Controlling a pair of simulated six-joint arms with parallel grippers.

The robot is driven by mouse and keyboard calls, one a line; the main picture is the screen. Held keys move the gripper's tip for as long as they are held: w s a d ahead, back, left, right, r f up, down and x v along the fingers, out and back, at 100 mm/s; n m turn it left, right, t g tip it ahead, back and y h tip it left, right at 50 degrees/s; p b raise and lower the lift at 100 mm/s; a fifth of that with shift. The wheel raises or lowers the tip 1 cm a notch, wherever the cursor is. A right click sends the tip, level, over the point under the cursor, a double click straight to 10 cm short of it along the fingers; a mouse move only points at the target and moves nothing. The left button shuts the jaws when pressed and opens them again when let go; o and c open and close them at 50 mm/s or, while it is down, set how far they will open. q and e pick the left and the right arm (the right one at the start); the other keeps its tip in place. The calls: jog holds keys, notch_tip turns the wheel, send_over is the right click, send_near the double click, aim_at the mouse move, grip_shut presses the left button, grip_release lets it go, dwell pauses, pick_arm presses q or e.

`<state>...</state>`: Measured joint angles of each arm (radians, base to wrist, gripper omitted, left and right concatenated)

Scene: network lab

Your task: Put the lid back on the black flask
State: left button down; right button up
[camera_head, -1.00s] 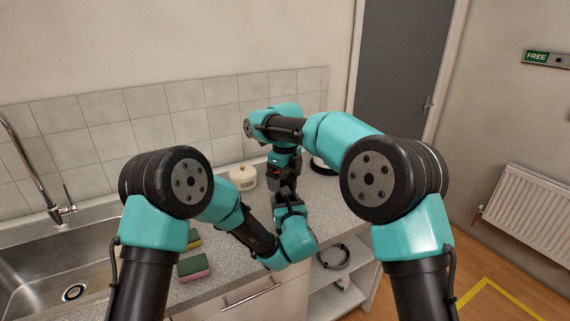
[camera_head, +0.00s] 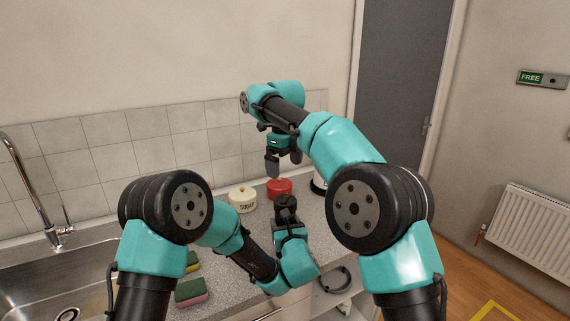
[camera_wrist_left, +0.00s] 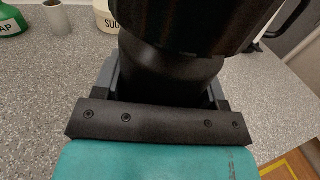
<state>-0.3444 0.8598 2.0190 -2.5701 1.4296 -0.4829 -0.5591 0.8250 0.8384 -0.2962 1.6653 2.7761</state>
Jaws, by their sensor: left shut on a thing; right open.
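The black flask (camera_head: 287,214) stands upright near the front of the grey counter. My left gripper (camera_wrist_left: 168,92) is shut around its body. A wide dark top, which looks like the lid (camera_head: 286,200), sits on the flask. In the left wrist view the wide black top (camera_wrist_left: 200,22) fills the upper middle, above the narrower black body; I cannot tell whether it is fully seated. My right gripper (camera_head: 284,164) is open and empty, fingers down, above and apart from the flask.
A cream sugar jar (camera_head: 243,200) and a red jar (camera_head: 279,188) stand behind the flask. A partly hidden black and white item (camera_head: 319,184) is at right. The sink (camera_head: 40,292) and sponges (camera_head: 190,291) are at left. The left wrist view shows a green bottle (camera_wrist_left: 12,22) and grey cup (camera_wrist_left: 57,18).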

pick_arm(q)
jog(key=shift+c, duration=0.5)
grip_release()
jog(key=v, duration=1.7)
jog(key=shift+s, duration=0.2)
jog(key=shift+a+f, duration=0.1)
